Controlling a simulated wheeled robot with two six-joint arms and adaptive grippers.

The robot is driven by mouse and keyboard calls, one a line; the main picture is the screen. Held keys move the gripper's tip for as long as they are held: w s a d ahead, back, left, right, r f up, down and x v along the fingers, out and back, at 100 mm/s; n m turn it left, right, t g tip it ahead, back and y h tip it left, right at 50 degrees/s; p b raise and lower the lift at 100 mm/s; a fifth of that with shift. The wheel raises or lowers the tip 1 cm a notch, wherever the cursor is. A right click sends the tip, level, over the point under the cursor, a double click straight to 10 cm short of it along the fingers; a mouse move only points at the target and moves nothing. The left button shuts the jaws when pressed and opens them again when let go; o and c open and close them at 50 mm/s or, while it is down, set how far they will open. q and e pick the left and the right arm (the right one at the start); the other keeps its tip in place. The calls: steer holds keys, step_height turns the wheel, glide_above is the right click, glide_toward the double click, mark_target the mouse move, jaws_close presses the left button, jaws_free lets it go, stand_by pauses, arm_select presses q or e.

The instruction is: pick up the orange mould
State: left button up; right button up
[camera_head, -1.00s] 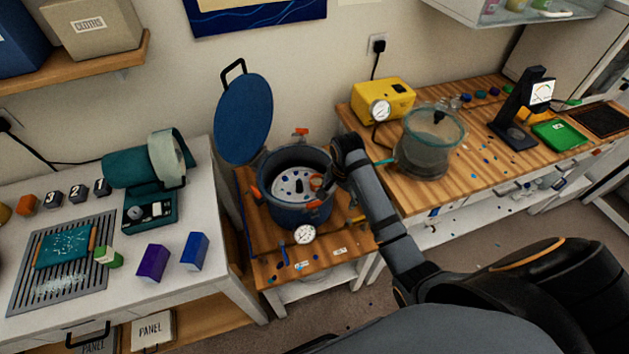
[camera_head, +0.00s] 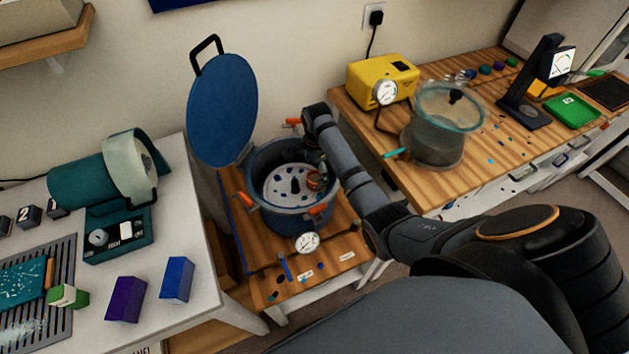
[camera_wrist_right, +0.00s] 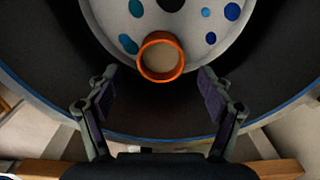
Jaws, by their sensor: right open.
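The orange mould (camera_head: 314,177) is a small open ring inside the blue pot (camera_head: 268,202), on the pale perforated plate (camera_head: 281,186). In the right wrist view, the mould (camera_wrist_right: 160,57) stands near the plate's edge, with a pale inside. My right gripper (camera_wrist_right: 158,78) is open, with one finger on each side of the mould and visible gaps to both. In the head view my right gripper (camera_head: 317,160) reaches down into the pot and partly hides the mould. My left gripper is not in view.
The pot's blue lid (camera_head: 224,110) stands raised at the left. Orange clamps (camera_head: 318,210) and a gauge (camera_head: 307,242) sit at the rim and front. A glass vessel (camera_head: 437,140) and yellow pump (camera_head: 383,80) stand right. A dark post (camera_head: 296,184) rises from the plate.

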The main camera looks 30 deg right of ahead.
mark_target(314, 178)
steer(key=shift+s+a+f, duration=0.1)
steer(key=shift+f, duration=0.4)
steer(key=f, duration=0.3)
steer(key=shift+w+a+f, duration=0.15)
steer(key=shift+w+f, duration=0.1)
steer(key=shift+f, duration=0.3)
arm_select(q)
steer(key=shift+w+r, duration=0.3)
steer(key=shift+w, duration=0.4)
arm_select(e)
steer(key=shift+c, duration=1.3)
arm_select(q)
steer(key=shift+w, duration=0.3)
arm_select(e)
steer(key=c, duration=1)
steer(key=shift+c, duration=0.2)
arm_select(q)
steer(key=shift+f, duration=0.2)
arm_select(e)
step_height(314, 178, up, 10)
